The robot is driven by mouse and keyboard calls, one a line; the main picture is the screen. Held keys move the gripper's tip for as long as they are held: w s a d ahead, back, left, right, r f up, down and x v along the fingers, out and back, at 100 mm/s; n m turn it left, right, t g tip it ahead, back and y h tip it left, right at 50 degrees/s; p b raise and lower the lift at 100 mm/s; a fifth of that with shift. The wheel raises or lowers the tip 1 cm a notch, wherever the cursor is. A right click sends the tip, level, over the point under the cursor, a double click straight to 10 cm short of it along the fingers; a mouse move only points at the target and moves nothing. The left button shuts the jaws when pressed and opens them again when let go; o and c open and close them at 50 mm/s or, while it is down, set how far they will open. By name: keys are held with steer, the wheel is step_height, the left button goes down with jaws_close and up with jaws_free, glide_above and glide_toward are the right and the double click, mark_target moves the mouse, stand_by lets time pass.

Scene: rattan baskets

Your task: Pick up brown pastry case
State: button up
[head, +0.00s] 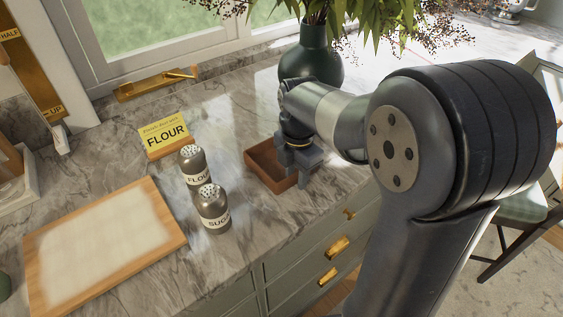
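The brown pastry case (262,167) is an open, box-shaped tray on the marble counter, right of the shakers. My gripper (298,178) is at the right side of the case and hides its right end. Its fingers point down around or beside the case's right wall; I cannot tell which. The case appears to rest on the counter. Whether the fingers are open or closed on the wall does not show clearly.
The flour shaker (193,166) and sugar shaker (213,209) stand left of the case. A yellow flour card (165,136) is behind them. A wooden board (105,245) lies at the left. A dark green vase (311,60) with plants stands behind my arm. Drawers with brass handles (338,246) are below the counter's front edge.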

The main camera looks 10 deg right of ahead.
jaws_close()
steer(key=shift+r, duration=0.1)
